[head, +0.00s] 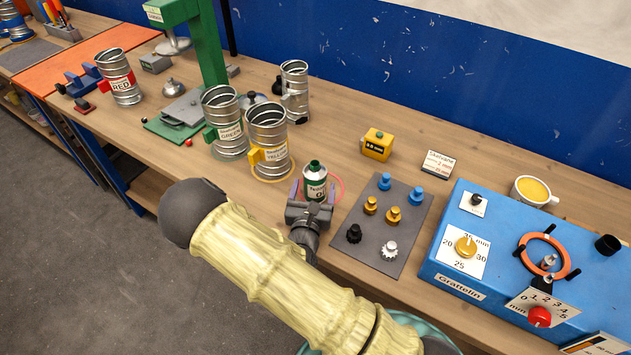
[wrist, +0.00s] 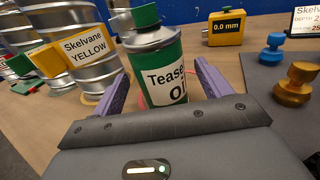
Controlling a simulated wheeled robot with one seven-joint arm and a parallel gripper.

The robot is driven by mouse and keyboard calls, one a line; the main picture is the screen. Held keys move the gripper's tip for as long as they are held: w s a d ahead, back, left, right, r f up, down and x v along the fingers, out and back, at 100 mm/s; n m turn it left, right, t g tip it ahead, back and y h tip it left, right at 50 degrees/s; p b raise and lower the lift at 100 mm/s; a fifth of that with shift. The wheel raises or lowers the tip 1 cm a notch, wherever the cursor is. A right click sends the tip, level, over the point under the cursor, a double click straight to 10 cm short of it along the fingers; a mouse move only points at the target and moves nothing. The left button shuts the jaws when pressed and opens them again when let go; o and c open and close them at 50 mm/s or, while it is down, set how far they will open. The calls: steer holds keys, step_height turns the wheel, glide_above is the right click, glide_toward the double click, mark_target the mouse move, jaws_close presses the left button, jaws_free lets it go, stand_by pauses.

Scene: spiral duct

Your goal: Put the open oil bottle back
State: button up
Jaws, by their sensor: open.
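The oil bottle (head: 315,178) is a small can with a green top and a white label reading "Teaser" and "O…". It stands upright at the bench's front edge, by a red-pink ring (head: 340,187) marked on the wood. Whether its base lies fully inside the ring is hidden. My gripper (head: 314,193) is open, with a purple finger on each side of the bottle. In the wrist view the bottle (wrist: 163,75) stands between the spread fingers (wrist: 163,90), with gaps visible on both sides. Its neck (wrist: 145,15) is green; its upper end is cut off there.
The YELLOW can (head: 268,135) and GREEN can (head: 224,125) stand close on the left. A grey board (head: 385,250) with several knobs lies close on the right, before the blue Grattelin machine (head: 450,270). A yellow gauge block (head: 377,144) sits behind.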

steer(key=s, duration=0.3)
steer(key=s+a+b, duration=0.1)
steer(key=s, duration=0.3)
steer(key=shift+s+a, duration=0.1)
steer(key=shift+a, duration=0.1)
